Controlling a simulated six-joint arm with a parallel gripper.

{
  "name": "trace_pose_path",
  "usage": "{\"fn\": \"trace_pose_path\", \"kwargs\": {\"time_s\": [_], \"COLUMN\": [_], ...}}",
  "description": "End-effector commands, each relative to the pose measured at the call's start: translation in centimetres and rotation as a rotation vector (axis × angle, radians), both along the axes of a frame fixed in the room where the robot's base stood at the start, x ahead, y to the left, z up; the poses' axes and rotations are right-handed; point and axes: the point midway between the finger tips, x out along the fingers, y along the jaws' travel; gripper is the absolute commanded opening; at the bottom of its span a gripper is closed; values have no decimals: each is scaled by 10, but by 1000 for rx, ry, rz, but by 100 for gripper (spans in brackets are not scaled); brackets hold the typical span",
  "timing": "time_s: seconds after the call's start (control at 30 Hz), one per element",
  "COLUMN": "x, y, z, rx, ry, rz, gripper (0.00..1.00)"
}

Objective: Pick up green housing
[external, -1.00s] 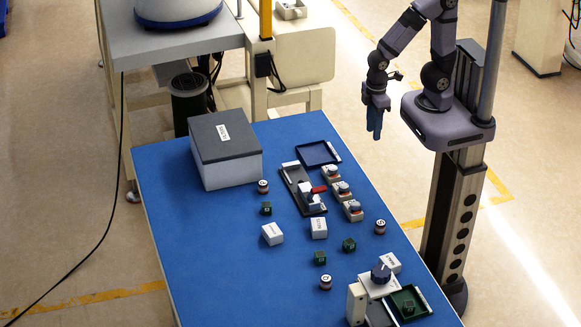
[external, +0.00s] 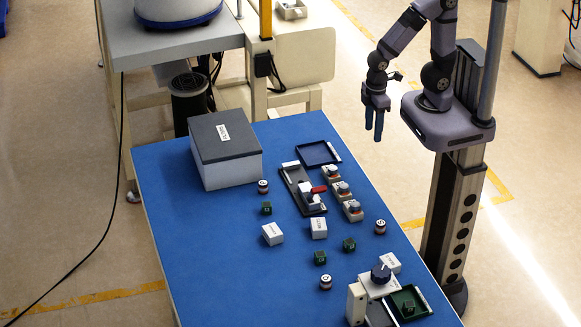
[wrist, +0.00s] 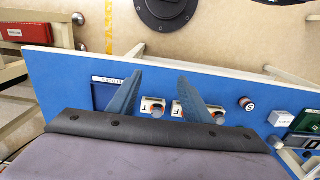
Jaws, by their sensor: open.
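Several small green housings show in the external view. One (external: 266,208) stands near the grey-lidded box, one (external: 320,257) and another (external: 349,244) stand in the middle front of the blue table, and one more (external: 408,307) sits in the green tray (external: 424,311) at the front right. My gripper (external: 374,137) hangs beyond the table's right edge, well apart from all of them. In the wrist view its two blue fingers (wrist: 163,98) are spread with nothing between them. The loose housings on the table are not visible in the wrist view.
A white box with a grey lid (external: 228,166) stands at the back left. A black fixture (external: 299,188), a dark blue tray (external: 314,154), small white blocks (external: 319,228) and round parts (external: 326,282) are spread over the table (external: 190,255). Its left front is clear.

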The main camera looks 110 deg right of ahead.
Motion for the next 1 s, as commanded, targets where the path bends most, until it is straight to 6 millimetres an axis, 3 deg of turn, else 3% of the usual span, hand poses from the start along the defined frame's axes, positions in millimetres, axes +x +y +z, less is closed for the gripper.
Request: {"fn": "trace_pose_path", "kwargs": {"time_s": [0.17,0.27,0.37,0.5,0.6,0.7,0.8,0.9,1.0], "x": [28,60,98,143,163,172,175,175,175], "y": [14,37,74,146,201,250,286,309,318], "z": [-13,-25,-38,-55,-64,-70,-73,-73,-72], "rx": [-15,-30,-42,-41,-25,-4,18,32,39], "ry": [-29,-67,-122,-211,-272,-323,-359,-380,-390], "rz": [29,58,92,134,158,176,183,187,187], "gripper": [45,45,45,45,45,45,45,45,45]}}
